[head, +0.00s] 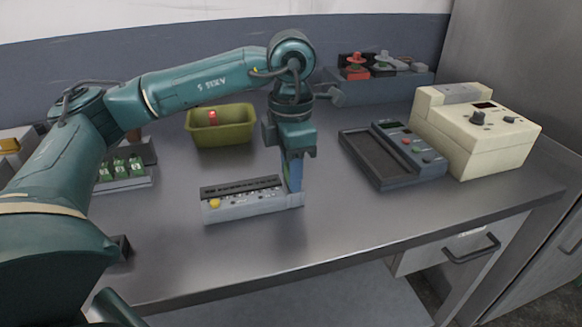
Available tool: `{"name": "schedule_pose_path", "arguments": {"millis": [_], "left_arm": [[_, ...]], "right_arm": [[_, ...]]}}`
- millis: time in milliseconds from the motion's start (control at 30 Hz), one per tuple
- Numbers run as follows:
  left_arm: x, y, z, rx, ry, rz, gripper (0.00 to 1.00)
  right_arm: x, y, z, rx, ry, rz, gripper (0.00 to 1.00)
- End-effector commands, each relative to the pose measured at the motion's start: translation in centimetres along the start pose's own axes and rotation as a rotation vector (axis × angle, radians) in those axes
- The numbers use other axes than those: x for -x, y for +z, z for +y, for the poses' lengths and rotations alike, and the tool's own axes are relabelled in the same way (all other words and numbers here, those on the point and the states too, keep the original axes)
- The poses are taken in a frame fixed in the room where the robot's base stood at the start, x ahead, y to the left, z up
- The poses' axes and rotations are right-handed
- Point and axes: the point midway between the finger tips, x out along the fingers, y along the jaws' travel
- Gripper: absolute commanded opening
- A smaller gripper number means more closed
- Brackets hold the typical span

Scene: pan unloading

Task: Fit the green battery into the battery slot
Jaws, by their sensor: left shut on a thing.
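A pale grey box (245,207) with a dark strip on top and a yellow knob stands at the middle of the table. A small pale holder (296,200) at its right end looks like the battery slot. My left gripper (292,172) points straight down over this holder, its blue fingertips just above or at it. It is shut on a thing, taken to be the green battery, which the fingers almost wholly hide. I cannot tell whether the battery is inside the slot. My right gripper is not in view.
An olive bin (222,131) with a red item stands behind. A rack with green pieces (124,183) is at the left. A dark tray with a button panel (396,172) and a cream machine (478,135) stand at the right. The front of the table (360,225) is clear.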

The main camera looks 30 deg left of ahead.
Motion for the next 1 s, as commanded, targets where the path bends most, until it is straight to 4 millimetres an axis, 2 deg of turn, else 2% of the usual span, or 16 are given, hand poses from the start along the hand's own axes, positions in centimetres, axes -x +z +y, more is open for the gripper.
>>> {"name": "schedule_pose_path", "arguments": {"millis": [600, 633, 900, 1000], "left_arm": [[-0.31, -0.01, 0.0, 0.0, 0.0, 0.0, 0.1], [-0.33, -0.01, 0.0, 0.0, 0.0, 0.001, 0.36], [-0.43, -0.02, -0.07, -0.001, -0.002, 0.003, 0.59], [-0.46, -0.03, -0.09, -0.002, -0.003, 0.003, 0.59]], "right_arm": [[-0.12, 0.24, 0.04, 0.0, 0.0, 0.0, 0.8], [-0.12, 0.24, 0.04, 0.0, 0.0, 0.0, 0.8], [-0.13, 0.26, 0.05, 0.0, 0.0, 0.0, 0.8], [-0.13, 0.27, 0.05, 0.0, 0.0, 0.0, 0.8]]}}
